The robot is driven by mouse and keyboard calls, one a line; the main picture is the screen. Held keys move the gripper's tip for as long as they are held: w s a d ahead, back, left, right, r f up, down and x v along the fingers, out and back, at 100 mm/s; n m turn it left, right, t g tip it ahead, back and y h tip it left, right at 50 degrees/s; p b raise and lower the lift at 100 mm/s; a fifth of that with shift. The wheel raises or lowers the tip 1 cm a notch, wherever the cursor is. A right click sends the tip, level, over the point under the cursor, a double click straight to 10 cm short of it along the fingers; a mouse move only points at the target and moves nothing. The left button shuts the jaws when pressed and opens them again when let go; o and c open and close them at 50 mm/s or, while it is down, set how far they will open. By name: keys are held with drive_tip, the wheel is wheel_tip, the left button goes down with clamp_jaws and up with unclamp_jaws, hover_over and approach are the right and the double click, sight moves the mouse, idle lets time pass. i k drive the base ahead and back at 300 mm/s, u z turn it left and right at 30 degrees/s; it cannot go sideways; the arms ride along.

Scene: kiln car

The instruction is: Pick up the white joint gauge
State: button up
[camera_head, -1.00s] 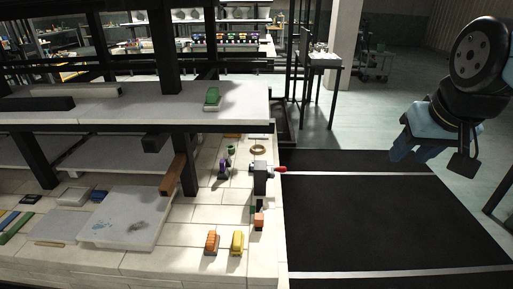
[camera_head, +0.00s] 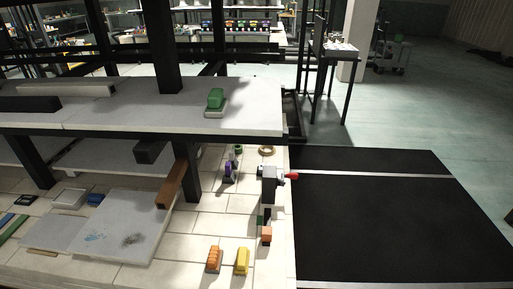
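I cannot clearly make out the white joint gauge. A small whitish block (camera_head: 70,198) lies on the tiled lower deck at the left, but I cannot tell if it is the gauge. My gripper is not in view now, so I cannot tell its state.
An upper shelf (camera_head: 240,120) on dark posts overhangs the deck and carries a green-topped block (camera_head: 215,100). Orange (camera_head: 214,258), yellow (camera_head: 242,260) and purple (camera_head: 229,172) items stand on the deck. A grey clamp-like device (camera_head: 268,185) with a red tip stands at its right edge. A black mat (camera_head: 390,220) lies clear.

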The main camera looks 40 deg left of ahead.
sight(232, 152)
drive_tip(key=z, duration=0.05)
drive_tip(key=i, duration=4.6)
drive_tip(key=u, duration=1.8)
drive_tip(key=i, duration=0.15)
drive_tip(key=u, duration=2.15)
